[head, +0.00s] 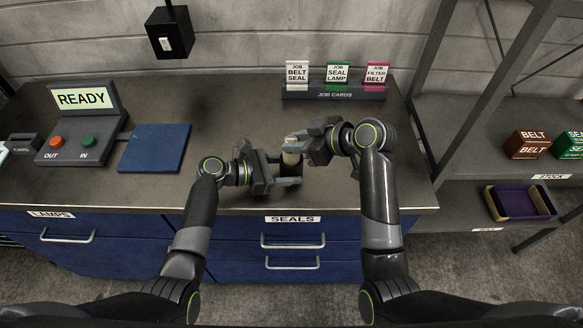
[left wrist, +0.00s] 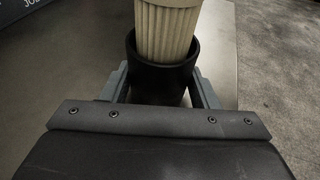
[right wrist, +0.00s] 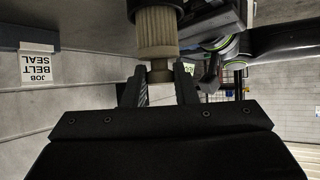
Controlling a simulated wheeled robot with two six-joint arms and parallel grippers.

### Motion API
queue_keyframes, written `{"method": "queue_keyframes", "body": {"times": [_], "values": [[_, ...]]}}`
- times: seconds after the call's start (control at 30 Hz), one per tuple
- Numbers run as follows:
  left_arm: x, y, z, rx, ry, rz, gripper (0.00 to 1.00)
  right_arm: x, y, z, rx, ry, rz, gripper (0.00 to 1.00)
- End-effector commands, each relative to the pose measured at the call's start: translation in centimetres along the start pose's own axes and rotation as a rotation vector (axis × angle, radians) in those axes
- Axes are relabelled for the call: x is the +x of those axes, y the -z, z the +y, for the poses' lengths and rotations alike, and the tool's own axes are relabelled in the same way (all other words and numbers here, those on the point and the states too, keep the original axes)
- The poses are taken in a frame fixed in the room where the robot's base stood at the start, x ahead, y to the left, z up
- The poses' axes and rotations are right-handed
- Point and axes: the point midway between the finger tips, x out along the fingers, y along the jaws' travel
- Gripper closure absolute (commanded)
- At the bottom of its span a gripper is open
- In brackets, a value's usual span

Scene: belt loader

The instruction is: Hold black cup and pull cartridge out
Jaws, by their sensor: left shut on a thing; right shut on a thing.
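The black cup (head: 290,170) stands upright near the front edge of the bench. My left gripper (head: 288,182) is shut around it, and the left wrist view shows one finger on each side of the cup (left wrist: 158,80). The pale ribbed cartridge (head: 291,158) stands upright with its lower part inside the cup; in the left wrist view the cartridge (left wrist: 167,30) rises from the mouth. My right gripper (head: 294,143) is shut on the top end of the cartridge. In the right wrist view the cartridge (right wrist: 157,28) has its narrower end between the fingers (right wrist: 160,78).
A blue mat (head: 154,148) and a control box reading READY (head: 82,97) are at the left. A job card rack (head: 333,92) stands behind my grippers. A shelf with boxes (head: 527,144) and a purple-lined tray (head: 520,203) is at the right.

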Motion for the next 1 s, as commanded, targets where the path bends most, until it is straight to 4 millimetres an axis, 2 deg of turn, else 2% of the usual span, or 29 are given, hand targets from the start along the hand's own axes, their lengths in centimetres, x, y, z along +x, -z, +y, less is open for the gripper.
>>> {"method": "queue_keyframes", "body": {"times": [1.0], "values": [[0.0,0.1,0.0,-0.001,0.000,0.002,0.58,-2.8,4.3,0.0,-0.001,-0.001,0.000,1.00]]}}
